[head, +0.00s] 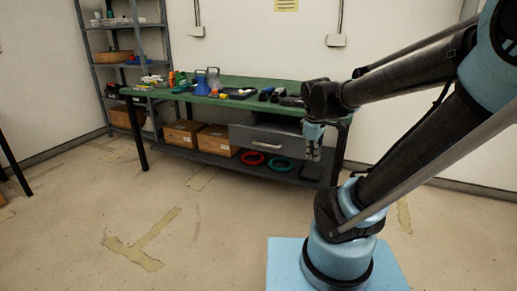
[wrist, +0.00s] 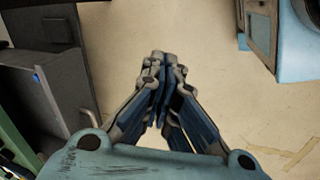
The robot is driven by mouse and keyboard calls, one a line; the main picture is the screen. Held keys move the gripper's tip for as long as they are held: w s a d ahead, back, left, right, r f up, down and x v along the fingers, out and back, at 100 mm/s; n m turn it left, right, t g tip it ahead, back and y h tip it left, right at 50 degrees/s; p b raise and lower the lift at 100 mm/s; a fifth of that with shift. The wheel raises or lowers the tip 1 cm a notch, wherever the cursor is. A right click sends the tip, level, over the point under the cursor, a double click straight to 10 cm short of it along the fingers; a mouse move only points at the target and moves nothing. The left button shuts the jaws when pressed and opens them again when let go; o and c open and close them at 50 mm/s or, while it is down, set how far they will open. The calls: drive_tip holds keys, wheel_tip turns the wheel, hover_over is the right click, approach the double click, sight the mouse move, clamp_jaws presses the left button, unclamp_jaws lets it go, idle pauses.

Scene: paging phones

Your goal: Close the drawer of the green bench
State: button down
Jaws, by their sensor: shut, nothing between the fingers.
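The green bench (head: 232,83) stands against the back wall in the head view. Its grey drawer (head: 262,138) is under the right half of the top and appears pulled out, with its front toward me. In the wrist view the drawer's dark grey front (wrist: 77,62) is at the left, with part of the drawer's inside showing behind it. My gripper (head: 313,156) points down near the drawer's right end in the head view. In the wrist view my gripper (wrist: 162,60) has its fingertips together, empty, over bare floor and apart from the drawer front.
Tools and a blue lantern-like item (head: 201,82) stand on the bench top. Cardboard boxes (head: 183,132), a red ring (head: 252,158) and a green ring (head: 279,165) lie on the lower shelf. A shelf rack (head: 134,55) stands at the left. The floor in front is clear.

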drive_tip(key=w+a+f+n+t, duration=0.1)
drive_tip(key=w+a+n, duration=0.85)
drive_tip(key=a, duration=0.25)
drive_tip(key=w+a+f+n+t, duration=0.1)
drive_tip(key=w+a+f+n, duration=0.1)
drive_tip(key=w+a+n, duration=0.85)
drive_tip(key=w+r+x, duration=0.1)
drive_tip(key=w+x, duration=0.1)
drive_tip(key=x, duration=0.7)
drive_tip(key=shift+w+f+h, duration=0.2)
drive_tip(key=shift+f+h, duration=0.2)
drive_tip(key=shift+w, duration=0.1)
